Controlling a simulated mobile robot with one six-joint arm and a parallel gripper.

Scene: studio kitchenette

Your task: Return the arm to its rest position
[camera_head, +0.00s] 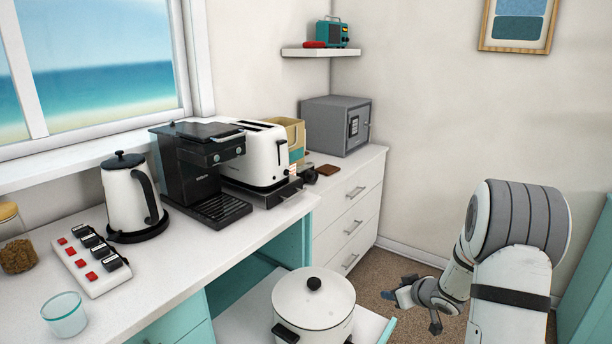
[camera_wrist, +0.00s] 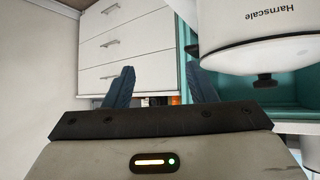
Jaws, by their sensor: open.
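My arm reaches in from the lower right of the head view, and my gripper (camera_head: 408,297) is low over the carpet, right of the white pot. In the wrist view my gripper (camera_wrist: 160,72) shows two blue-grey fingers spread apart, with nothing between them. The wrist view is upside down.
A lidded white pot (camera_head: 314,303) stands on a pulled-out shelf left of my gripper; it also shows close by in the wrist view (camera_wrist: 265,35). A white drawer unit (camera_head: 345,222) is behind. A teal panel (camera_head: 590,290) is at far right. Carpet (camera_head: 385,268) lies between.

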